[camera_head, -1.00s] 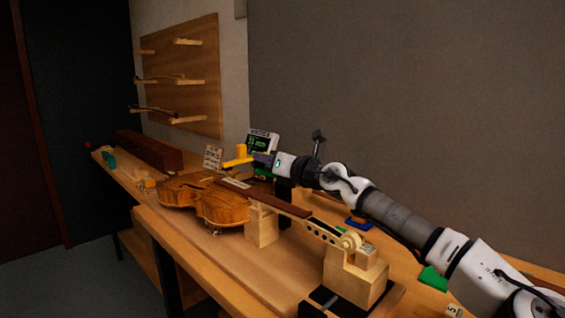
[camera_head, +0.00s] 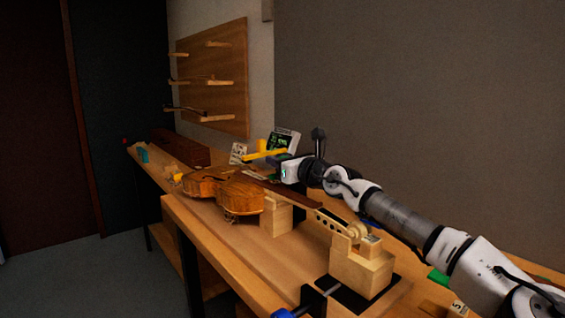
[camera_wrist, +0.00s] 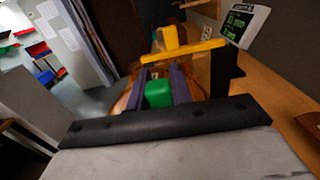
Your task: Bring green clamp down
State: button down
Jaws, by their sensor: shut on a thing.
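The green clamp (camera_wrist: 158,93) shows in the wrist view as a green block between the two purple-grey fingers of my gripper (camera_wrist: 162,84). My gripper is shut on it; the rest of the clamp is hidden. Behind it in the wrist view is the orange-brown violin body. The fingers and the clamp are not clear there.
A yellow bar (camera_wrist: 182,51) with an upright knob stands close beyond my fingers, near a dark post and a display (camera_wrist: 244,24). The violin's neck rests on a wooden support (camera_head: 277,216). A larger wooden block (camera_head: 362,268) stands at the bench's near end. Bench wood left of the supports is clear.

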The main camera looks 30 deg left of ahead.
jog(key=shift+f, duration=0.1)
dwell(0.4)
jog(key=c, duration=1.2)
grip_release()
jog(key=shift+c, duration=0.2)
notch_tip(320, 180, up, 20)
jog(key=p, duration=0.1)
jog(key=shift+p, duration=0.35)
